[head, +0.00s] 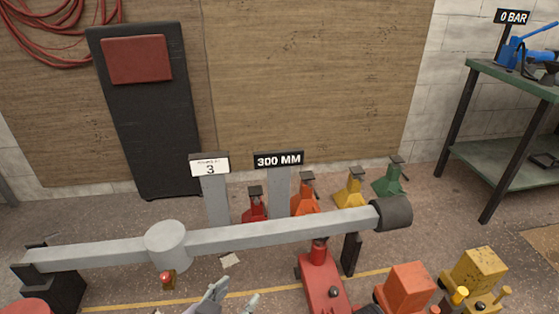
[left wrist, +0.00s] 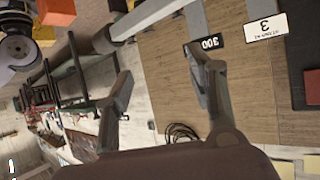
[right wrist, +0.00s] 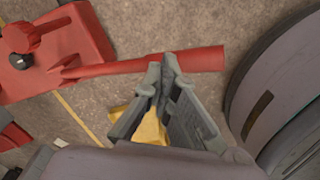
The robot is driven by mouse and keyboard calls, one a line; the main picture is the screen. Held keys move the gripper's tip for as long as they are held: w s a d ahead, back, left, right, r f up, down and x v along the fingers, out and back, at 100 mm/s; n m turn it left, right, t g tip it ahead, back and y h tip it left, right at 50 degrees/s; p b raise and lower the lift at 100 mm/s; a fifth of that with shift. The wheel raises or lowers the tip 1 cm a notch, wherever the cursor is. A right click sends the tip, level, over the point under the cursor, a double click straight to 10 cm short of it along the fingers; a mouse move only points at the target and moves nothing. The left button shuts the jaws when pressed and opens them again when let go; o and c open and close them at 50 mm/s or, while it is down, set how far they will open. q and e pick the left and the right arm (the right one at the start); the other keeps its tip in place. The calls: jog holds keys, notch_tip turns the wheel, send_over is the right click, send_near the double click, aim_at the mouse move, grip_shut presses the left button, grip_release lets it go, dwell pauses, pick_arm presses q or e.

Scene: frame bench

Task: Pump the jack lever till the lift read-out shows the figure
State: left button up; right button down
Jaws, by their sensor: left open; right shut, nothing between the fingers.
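The lift read-out (head: 279,159) shows 300 MM in white on black; it also shows in the left wrist view (left wrist: 210,43). The red jack (head: 320,282) stands under the right part of a grey beam (head: 290,229). In the right wrist view the red lever (right wrist: 200,60) runs rightward from the jack (right wrist: 62,45). My right gripper (right wrist: 162,68) is shut and empty, its tips overlapping the lever in the picture; I cannot tell if they touch. My left gripper (head: 236,294) is open and empty at the bottom middle of the head view, also seen in the left wrist view (left wrist: 160,75).
A white card (head: 209,166) reads 3, its small line illegible. Red, orange, yellow and green stands (head: 390,178) line the wall. An orange jack (head: 410,285) and a yellow one (head: 480,268) are at lower right.

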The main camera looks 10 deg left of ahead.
jog(key=shift+s+r+p, duration=0.1)
jog(key=shift+r+p, duration=0.5)
jog(key=shift+r, duration=0.05)
notch_tip(320, 180, up, 3)
jog(key=p, duration=0.2)
jog(key=shift+f+p, duration=0.1)
jog(key=shift+p, duration=0.3)
pick_arm(q)
jog(key=s+a+f+g+y, duration=0.1)
jog(key=s+a+f+g, duration=0.1)
jog(key=s, duration=0.5)
jog(key=s+a+f+g+y, duration=0.1)
jog(key=s+a+f+g, duration=0.1)
jog(key=s+f+g, duration=0.2)
jog(key=s+g, duration=0.2)
jog(key=shift+s+a+f+g, duration=0.3)
jog(key=shift+s+a, duration=0.05)
jog(key=shift+a, duration=0.05)
pick_arm(e)
jog(key=shift+r+p, duration=1.35)
pick_arm(q)
jog(key=s+f+p+x, duration=0.1)
jog(key=s+p+x, duration=0.1)
jog(key=x, duration=1.1)
jog(key=shift+s+g, duration=0.4)
jog(key=shift+s, duration=0.1)
pick_arm(e)
notch_tip(320, 180, up, 2)
jog(key=shift+r, duration=0.15)
